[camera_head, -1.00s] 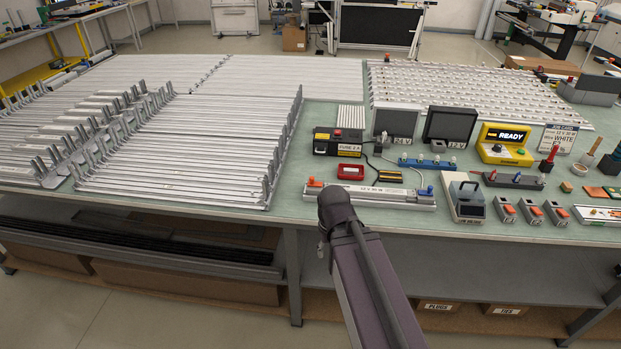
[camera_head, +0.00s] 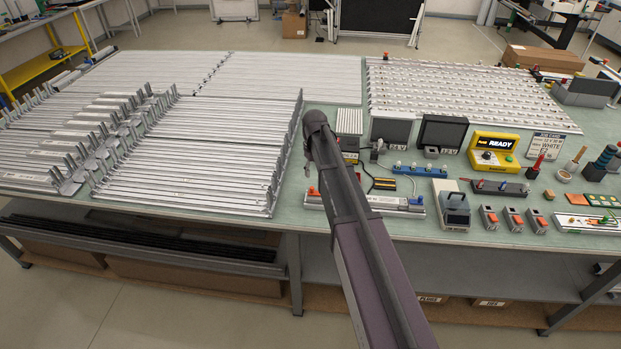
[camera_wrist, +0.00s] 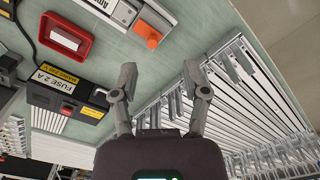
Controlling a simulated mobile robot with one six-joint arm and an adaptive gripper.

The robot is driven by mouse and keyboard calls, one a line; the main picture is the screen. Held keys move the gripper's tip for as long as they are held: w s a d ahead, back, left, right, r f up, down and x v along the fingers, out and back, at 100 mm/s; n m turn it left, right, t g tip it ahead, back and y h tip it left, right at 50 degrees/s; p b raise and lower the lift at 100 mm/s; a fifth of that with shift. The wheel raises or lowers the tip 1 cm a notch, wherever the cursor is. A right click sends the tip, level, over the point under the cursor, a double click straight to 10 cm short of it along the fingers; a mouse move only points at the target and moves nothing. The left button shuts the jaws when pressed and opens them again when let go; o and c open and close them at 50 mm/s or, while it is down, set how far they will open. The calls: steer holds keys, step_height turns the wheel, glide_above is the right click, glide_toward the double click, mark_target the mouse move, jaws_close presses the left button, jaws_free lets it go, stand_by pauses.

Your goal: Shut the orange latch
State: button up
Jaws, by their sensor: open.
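The orange latch (camera_wrist: 152,40) sits at the end of a pale fixture (camera_wrist: 118,10) in the wrist view. In the head view the latch (camera_head: 312,191) is at the left end of the fixture (camera_head: 385,203), near the table's front edge, just left of my arm. A blue latch (camera_head: 417,201) is at the fixture's other end. My gripper (camera_wrist: 160,74) is open and empty, its fingertips apart from the latch and below it in the wrist picture. I cannot tell the latch's exact tilt.
A black fuse box (camera_wrist: 68,98) and a red-framed part (camera_wrist: 66,38) lie left of my gripper in the wrist view. Metal channels (camera_wrist: 240,95) lie to its right. A grey meter (camera_head: 453,206) stands right of the fixture. Some bare green tabletop (camera_wrist: 200,25) shows beside the latch.

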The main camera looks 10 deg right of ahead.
mark_target(312, 187)
steer(key=shift+n, duration=0.4)
steer(key=w, duration=0.1)
steer(key=w+r, duration=0.1)
steer(key=w+r+p, duration=0.1)
steer(key=shift+w, duration=0.35)
steer(key=shift+f, duration=0.2)
step_height(312, 187, down, 13)
steer(key=b, duration=1.3)
steer(key=shift+f+b, duration=0.2)
steer(key=shift+b, duration=0.15)
jaws_close()
